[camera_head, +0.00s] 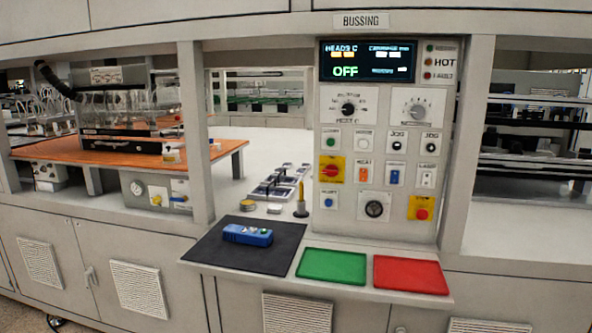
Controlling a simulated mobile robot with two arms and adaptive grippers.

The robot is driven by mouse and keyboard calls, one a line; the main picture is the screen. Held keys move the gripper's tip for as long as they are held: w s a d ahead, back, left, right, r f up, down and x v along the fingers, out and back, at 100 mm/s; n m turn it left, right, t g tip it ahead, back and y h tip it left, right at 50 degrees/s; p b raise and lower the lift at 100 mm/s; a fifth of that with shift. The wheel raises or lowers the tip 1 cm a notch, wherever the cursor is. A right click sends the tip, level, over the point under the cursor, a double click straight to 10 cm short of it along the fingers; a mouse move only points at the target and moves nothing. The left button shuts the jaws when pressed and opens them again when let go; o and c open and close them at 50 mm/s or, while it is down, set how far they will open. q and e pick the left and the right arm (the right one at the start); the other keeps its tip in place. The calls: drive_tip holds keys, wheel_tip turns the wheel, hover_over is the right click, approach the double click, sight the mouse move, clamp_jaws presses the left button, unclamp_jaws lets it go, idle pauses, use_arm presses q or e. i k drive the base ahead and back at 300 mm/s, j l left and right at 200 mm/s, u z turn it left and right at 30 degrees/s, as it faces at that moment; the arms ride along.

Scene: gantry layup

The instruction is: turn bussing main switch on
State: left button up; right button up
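The control panel (379,217) stands upright under a "BUSSING" sign (361,21). Its dark display (367,61) reads "OFF" in green. A red rotary switch on a yellow plate (332,169) sits at the panel's left side and looks like the main switch; its label is too small to read. The handle's exact angle is hard to tell. Neither of my grippers is in view, and nothing covers the switch.
Below the panel, a shelf holds a black mat (270,258) with a blue device (247,235), a green tray (331,267) and a red tray (411,274). A red button on yellow (421,208) is at lower right. Posts flank the opening left of the panel.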

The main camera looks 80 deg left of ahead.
sight(331, 170)
drive_tip(key=u, duration=2.5)
drive_tip(key=i+l+u, duration=0.15)
drive_tip(key=l, duration=0.4)
drive_tip(key=l+u, duration=0.15)
drive_tip(key=l, duration=0.4)
